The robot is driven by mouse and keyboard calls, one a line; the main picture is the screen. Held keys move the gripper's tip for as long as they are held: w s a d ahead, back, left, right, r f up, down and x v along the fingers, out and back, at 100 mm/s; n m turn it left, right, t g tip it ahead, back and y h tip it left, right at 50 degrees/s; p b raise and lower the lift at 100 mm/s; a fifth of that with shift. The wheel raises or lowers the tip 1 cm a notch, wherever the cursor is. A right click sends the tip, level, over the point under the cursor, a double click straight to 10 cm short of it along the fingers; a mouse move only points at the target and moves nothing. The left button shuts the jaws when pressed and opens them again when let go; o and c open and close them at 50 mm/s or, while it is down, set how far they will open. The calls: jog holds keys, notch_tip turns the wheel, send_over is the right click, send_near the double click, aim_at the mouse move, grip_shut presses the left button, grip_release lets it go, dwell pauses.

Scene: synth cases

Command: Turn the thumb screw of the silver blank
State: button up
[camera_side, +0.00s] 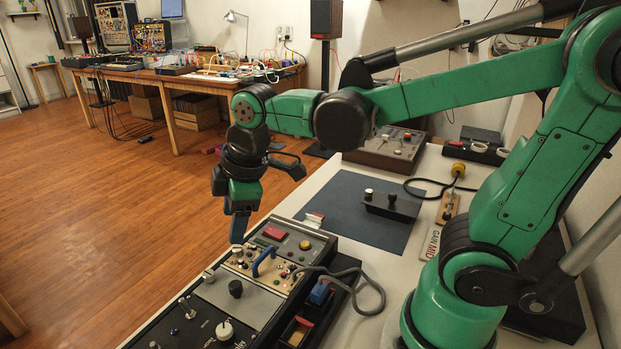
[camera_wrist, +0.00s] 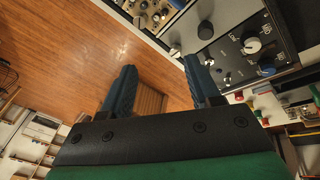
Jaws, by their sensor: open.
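The silver blank (camera_side: 252,304) is a plain pale panel in the black case, between a tan panel and a black panel. A black knob (camera_side: 235,288) stands up from it, and a small silver knob (camera_side: 208,275) sits at its left end. I cannot tell for sure which is the thumb screw. The wrist view also shows the silver blank (camera_wrist: 184,38) and its dark knob (camera_wrist: 205,30), ahead of my right finger. My gripper (camera_side: 239,232) points down over the case's left edge, behind the blank, near the tan panel. Its blue fingers (camera_wrist: 160,72) are apart and empty.
The tan panel (camera_side: 262,273) carries a blue handle (camera_side: 264,262) and small knobs. The black panel (camera_side: 182,322) has tall knobs. A grey cable (camera_side: 372,292) loops over the case's right side. A dark mat (camera_side: 352,207) holds a black block (camera_side: 392,207).

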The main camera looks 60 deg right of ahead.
aim_at(208, 273)
jog(key=w+a+f+n+g, duration=0.1)
jog(key=n, duration=0.2)
jog(key=w+a+f+n+g, duration=0.1)
jog(key=n, duration=0.3)
jog(key=w+a+f+n+g, duration=0.1)
jog(key=n, duration=0.2)
jog(key=shift+w+a+g, duration=0.3)
jog(key=shift+w+a, duration=0.05)
jog(key=shift+w, duration=0.05)
jog(key=shift+f+n, duration=0.4)
jog(key=shift+f, duration=2.5)
grip_shut()
